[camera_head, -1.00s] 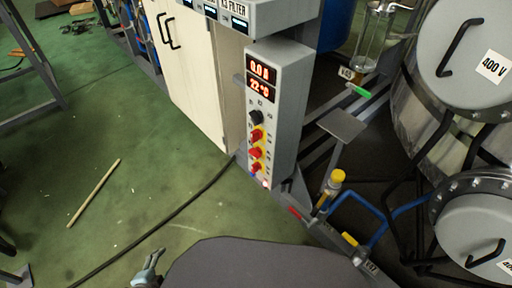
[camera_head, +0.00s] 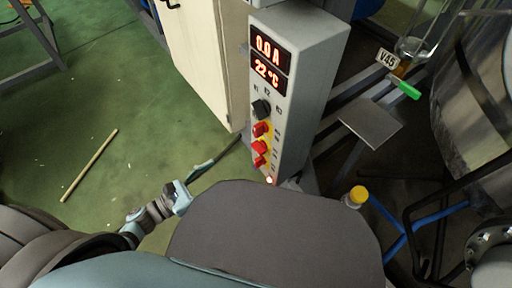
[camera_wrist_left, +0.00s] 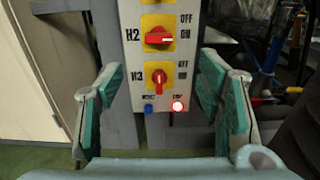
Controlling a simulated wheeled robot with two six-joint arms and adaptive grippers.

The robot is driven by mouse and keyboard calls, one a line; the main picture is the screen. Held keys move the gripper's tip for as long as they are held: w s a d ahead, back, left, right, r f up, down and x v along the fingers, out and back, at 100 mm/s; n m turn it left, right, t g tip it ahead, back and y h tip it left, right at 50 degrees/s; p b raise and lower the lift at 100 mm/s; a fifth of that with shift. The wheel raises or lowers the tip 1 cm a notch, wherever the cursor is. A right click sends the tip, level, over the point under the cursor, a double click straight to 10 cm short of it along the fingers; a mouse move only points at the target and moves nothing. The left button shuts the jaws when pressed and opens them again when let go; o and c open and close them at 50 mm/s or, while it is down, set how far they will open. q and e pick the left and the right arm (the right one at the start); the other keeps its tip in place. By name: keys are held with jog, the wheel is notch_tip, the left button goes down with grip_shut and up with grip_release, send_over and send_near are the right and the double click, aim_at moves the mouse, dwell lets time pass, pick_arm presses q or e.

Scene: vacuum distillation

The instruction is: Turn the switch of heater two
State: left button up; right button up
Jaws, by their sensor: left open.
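The switch of heater two is a red knob on a yellow plate (camera_wrist_left: 158,38) beside the label H2 in the left wrist view. Its handle lies horizontal, towards the ON mark. In the head view it is the middle red knob (camera_head: 259,147) on the grey control panel (camera_head: 302,75). My left gripper (camera_head: 186,186) is low and left of the panel. In the left wrist view its teal-padded fingers (camera_wrist_left: 160,82) are wide apart and empty, facing the panel's lower part, with H2 above the fingertips. My right gripper is out of view.
The H3 knob (camera_wrist_left: 159,77) stands vertical below H2, above a blue button (camera_wrist_left: 148,108) and a lit red light (camera_wrist_left: 178,106). A black knob (camera_head: 261,109) sits higher on the panel. A cream cabinet (camera_head: 203,60) stands left; a metal plate (camera_head: 370,126) is at right.

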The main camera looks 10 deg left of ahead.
aim_at(255, 150)
pick_arm(q)
jog(key=x, duration=1.4)
jog(key=shift+w+a+b, duration=0.1)
jog(key=shift+b, duration=0.25)
jog(key=shift+f, duration=0.1)
jog(key=c, duration=1.2)
